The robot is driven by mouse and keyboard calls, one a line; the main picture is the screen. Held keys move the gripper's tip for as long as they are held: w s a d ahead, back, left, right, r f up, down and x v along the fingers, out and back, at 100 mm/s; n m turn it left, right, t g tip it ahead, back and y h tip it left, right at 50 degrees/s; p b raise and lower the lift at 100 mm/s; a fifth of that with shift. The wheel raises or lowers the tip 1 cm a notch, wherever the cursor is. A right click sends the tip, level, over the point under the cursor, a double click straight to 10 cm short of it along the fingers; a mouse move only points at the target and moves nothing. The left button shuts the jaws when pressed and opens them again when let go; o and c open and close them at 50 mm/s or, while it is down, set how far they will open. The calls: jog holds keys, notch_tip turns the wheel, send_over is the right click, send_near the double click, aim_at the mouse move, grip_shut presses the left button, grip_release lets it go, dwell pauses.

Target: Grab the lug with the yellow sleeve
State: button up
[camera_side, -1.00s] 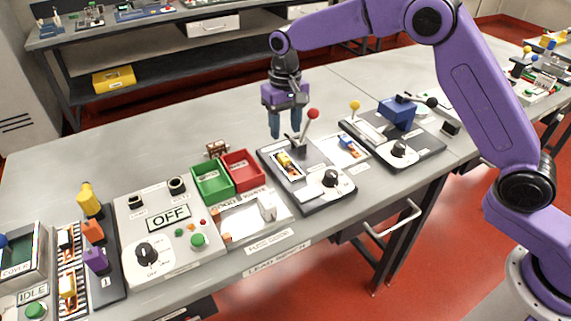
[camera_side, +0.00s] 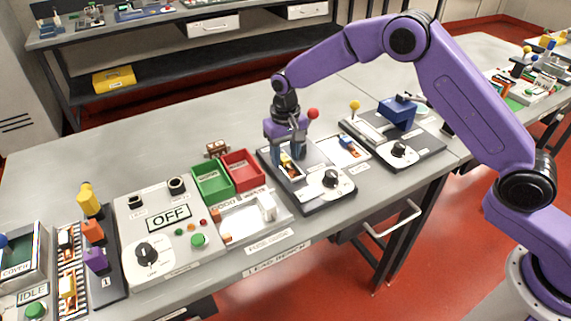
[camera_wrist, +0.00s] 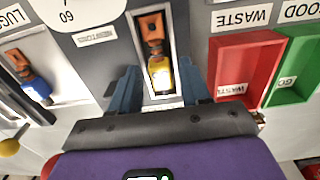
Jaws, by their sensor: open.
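The lug with the yellow sleeve (camera_wrist: 160,80) lies in a narrow white-rimmed slot in the wrist view. Its copper end (camera_wrist: 152,30) points away from my gripper. In the side view the lug (camera_side: 287,162) is partly hidden by my fingers. My gripper (camera_wrist: 159,80) is open, with one blue finger on each side of the slot and the yellow sleeve between them. In the side view my gripper (camera_side: 288,152) is low over the dark-based station, pointing down. I cannot tell whether the fingertips touch it.
A lug with a blue sleeve (camera_wrist: 37,88) lies in a tray to the left. The red waste bin (camera_wrist: 240,70) and green good bin (camera_wrist: 295,65) stand to the right. A red-knobbed lever (camera_side: 313,114) rises close beside my gripper. A black dial (camera_side: 331,178) is on the station's front.

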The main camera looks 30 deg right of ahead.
aim_at(285, 159)
grip_shut()
jog(key=shift+r, duration=0.15)
jog(key=shift+r, duration=2.4)
